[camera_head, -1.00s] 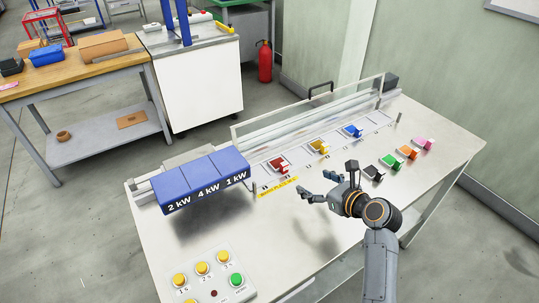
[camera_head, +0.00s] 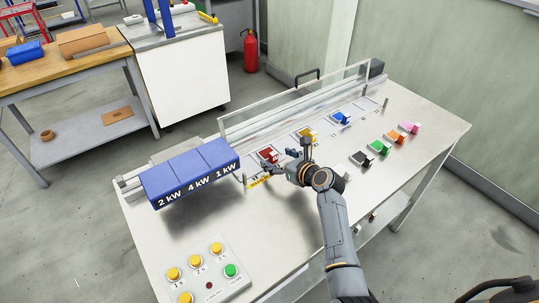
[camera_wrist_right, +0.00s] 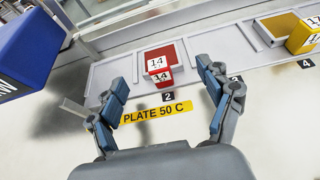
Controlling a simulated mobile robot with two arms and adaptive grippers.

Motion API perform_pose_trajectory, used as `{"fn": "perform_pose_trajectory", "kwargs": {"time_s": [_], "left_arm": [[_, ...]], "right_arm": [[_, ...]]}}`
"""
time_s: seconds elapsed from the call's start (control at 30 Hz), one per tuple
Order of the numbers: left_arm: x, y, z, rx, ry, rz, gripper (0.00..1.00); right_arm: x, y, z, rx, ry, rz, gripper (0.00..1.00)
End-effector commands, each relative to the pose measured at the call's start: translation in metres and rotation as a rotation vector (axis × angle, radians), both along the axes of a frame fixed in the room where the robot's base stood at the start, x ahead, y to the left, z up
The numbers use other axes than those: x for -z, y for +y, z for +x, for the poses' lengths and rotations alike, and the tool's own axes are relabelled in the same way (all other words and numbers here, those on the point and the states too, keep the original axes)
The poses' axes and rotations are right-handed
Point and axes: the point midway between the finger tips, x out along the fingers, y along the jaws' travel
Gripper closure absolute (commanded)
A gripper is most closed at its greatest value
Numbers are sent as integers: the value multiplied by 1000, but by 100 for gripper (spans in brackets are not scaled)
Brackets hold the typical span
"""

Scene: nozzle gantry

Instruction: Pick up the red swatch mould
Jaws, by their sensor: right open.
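The red swatch mould (camera_head: 269,156) sits on a plate in the row of the gantry table, just behind the yellow label. In the right wrist view the red mould (camera_wrist_right: 160,70) shows a white tag reading 14, ahead of and between the open fingers. My right gripper (camera_head: 281,163) is open and empty, above the table on the near side of the red mould and apart from it. In the wrist view its two blue-padded fingers (camera_wrist_right: 163,90) are spread wide. My left gripper is not in view.
A blue heater block (camera_head: 190,172) stands left of the red mould. Yellow (camera_head: 306,133) and blue (camera_head: 340,118) moulds sit farther along the row. Black, green, orange and pink moulds stand nearer the right edge. A clear rail (camera_head: 300,100) runs behind. A button panel (camera_head: 207,271) lies in front.

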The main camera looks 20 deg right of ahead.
Motion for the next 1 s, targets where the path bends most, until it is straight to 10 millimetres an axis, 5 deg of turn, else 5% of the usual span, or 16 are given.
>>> {"fn": "perform_pose_trajectory", "kwargs": {"time_s": [0.43, 0.73, 1.0], "left_arm": [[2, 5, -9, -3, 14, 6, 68], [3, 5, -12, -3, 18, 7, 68], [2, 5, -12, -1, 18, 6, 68]], "right_arm": [[7, 5, 18, 1, 0, 0, 21], [8, 6, 18, 1, 0, 0, 80], [5, 6, 18, 1, -1, 0, 81]]}}
